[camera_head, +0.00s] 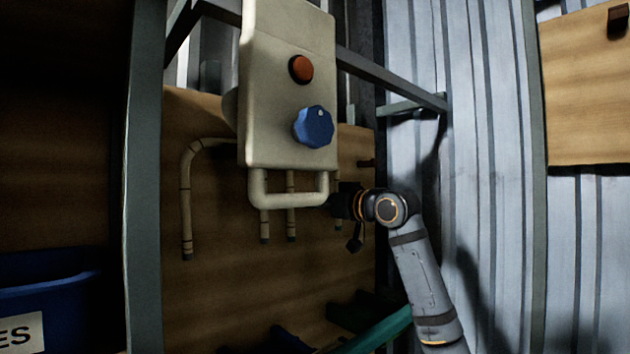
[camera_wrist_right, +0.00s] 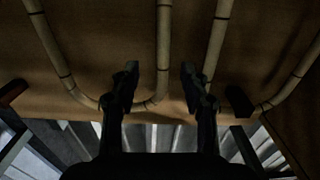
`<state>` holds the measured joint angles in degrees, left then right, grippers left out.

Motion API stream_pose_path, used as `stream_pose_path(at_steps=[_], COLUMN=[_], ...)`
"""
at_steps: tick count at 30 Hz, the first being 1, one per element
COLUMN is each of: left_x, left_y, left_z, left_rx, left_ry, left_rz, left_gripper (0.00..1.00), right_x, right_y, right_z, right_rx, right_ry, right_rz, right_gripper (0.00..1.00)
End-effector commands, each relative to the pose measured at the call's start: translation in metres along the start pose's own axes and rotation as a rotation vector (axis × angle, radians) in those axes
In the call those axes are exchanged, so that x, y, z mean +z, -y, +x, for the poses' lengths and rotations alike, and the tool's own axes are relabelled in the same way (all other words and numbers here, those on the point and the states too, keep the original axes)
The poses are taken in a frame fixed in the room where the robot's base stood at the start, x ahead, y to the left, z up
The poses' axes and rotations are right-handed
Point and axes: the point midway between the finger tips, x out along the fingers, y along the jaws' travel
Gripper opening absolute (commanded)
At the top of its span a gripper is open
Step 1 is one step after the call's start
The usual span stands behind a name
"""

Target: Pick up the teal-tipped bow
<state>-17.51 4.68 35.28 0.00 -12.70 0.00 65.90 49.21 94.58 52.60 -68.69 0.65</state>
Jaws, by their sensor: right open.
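No teal tip can be made out on any rattan piece. In the head view a bent rattan bow (camera_head: 186,195) hangs against the wooden board, left of the pale control panel. More straight rattan legs (camera_head: 291,215) with dark tips hang below the panel, whose body hides their upper parts. My right gripper (camera_wrist_right: 158,80) is open and empty. In the wrist view a rattan leg (camera_wrist_right: 163,50) shows between its fingers, and another (camera_wrist_right: 218,45) passes behind the right finger; contact cannot be told. In the head view my right gripper (camera_head: 340,205) is small and dark, beside the panel's lower handle.
The control panel (camera_head: 270,100) has a red button (camera_head: 301,69), a blue knob (camera_head: 313,127) and a handle (camera_head: 290,199). It stands in front of the wooden board (camera_head: 240,300). A blue bin (camera_head: 50,305) is at lower left; a teal object (camera_head: 382,330) is at the bottom.

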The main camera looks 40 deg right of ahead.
Motion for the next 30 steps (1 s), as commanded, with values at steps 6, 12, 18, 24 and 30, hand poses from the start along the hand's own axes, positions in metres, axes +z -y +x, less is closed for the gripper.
stream_pose_path(at_steps=[6, 12, 18, 24, 30], left_x=[0.013, -0.017, -0.029, -0.009, -0.008], left_y=[0.001, 0.002, 0.004, 0.003, 0.003], left_z=[-0.020, -0.032, -0.064, -0.067, -0.066], left_rx=[0.001, 0.000, 0.002, 0.002, 0.002], left_ry=[0.021, -0.020, -0.035, -0.005, -0.003], left_rz=[0.001, -0.001, -0.002, -0.001, -0.001], left_gripper=[0.40, 0.40, 0.40, 0.40, 0.40], right_x=[-0.002, -0.007, -0.012, -0.006, -0.006], right_y=[0.000, 0.001, 0.003, 0.003, 0.002], right_z=[0.027, 0.036, 0.067, 0.080, 0.079], right_rx=[-0.001, -0.002, -0.001, 0.000, 0.001], right_ry=[0.001, 0.003, 0.004, 0.001, 0.000], right_rz=[0.002, 0.002, 0.004, 0.001, 0.000], right_gripper=[0.45, 0.45, 0.45, 0.45, 0.37])
